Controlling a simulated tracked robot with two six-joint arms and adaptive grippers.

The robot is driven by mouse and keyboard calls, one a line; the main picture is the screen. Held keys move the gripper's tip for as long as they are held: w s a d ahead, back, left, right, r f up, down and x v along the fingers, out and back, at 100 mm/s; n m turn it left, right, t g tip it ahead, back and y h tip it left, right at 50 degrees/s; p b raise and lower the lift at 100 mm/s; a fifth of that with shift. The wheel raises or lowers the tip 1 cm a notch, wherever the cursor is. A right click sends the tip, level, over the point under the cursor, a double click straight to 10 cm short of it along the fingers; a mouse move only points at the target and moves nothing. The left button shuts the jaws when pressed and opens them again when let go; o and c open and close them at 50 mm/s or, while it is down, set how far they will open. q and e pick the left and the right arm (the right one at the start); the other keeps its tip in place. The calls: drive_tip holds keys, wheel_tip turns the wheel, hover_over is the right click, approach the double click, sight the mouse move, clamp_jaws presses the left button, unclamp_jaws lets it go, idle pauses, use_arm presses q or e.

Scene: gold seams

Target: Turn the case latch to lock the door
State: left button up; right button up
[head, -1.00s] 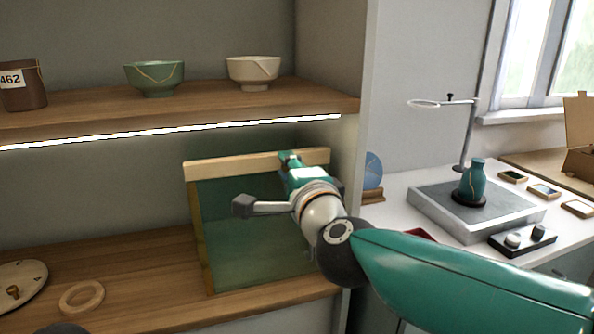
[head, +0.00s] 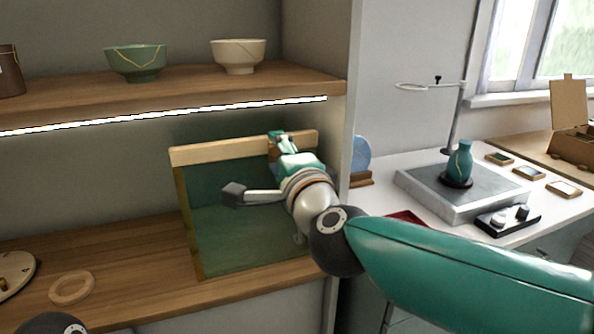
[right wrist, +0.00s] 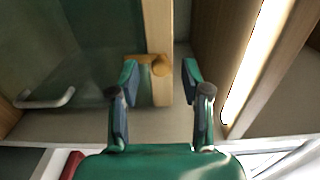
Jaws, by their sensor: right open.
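The case door (head: 240,225) is a green-tinted glass pane with a pale wooden frame, and it looks closed or nearly so. The latch (right wrist: 160,65) is a small wooden piece with a round knob on the door's frame strip. In the right wrist view it lies crosswise to the strip, its arm reaching left over the glass. My right gripper (right wrist: 160,78) is open, with its green-tipped fingers on either side of the latch knob; contact cannot be told. In the head view the right gripper (head: 279,142) is at the door's top rail and hides the latch. My left gripper is not visible.
A grey door handle (head: 250,194) sticks out from the glass. A lit shelf above holds a green bowl (head: 136,62) and a cream bowl (head: 238,55). A wooden ring (head: 72,288) lies at lower left. A side wall (head: 345,130) stands close right of the door.

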drive_tip(key=v, duration=1)
drive_tip(key=shift+s+d, duration=0.15)
drive_tip(key=shift+s, duration=0.15)
drive_tip(key=w+d+f+n+g+h, duration=0.1)
drive_tip(key=w+d+f+n+g, duration=0.1)
drive_tip(key=f, duration=1)
drive_tip(key=w+d+f+n+g+h, duration=0.1)
drive_tip(key=f+n+g, duration=0.2)
drive_tip(key=f, duration=0.9)
drive_tip(key=w+d+f+n+g+h, duration=0.1)
drive_tip(key=w+d+f+n+g, duration=0.1)
drive_tip(key=f, duration=1)
drive_tip(key=s+d+f+n+g, duration=0.2)
drive_tip(key=s+f, duration=0.2)
drive_tip(key=f, duration=0.4)
drive_tip(key=s+d+f+n+g, duration=0.1)
drive_tip(key=s+d+f+g, duration=0.2)
drive_tip(key=f, duration=0.5)
drive_tip(key=s+f+n+g+y, duration=0.1)
drive_tip(key=s+f+g, duration=0.1)
drive_tip(key=s+f, duration=0.45)
drive_tip(key=s+f+n+g, duration=0.2)
drive_tip(key=s+f+g, duration=0.1)
drive_tip(key=s, duration=0.7)
wheel_tip(320, 180, up, 24)
drive_tip(key=p, duration=2.4)
drive_tip(key=shift+w+f+p, duration=0.15)
drive_tip(key=shift+w+p, duration=0.05)
drive_tip(key=shift+p, duration=0.1)
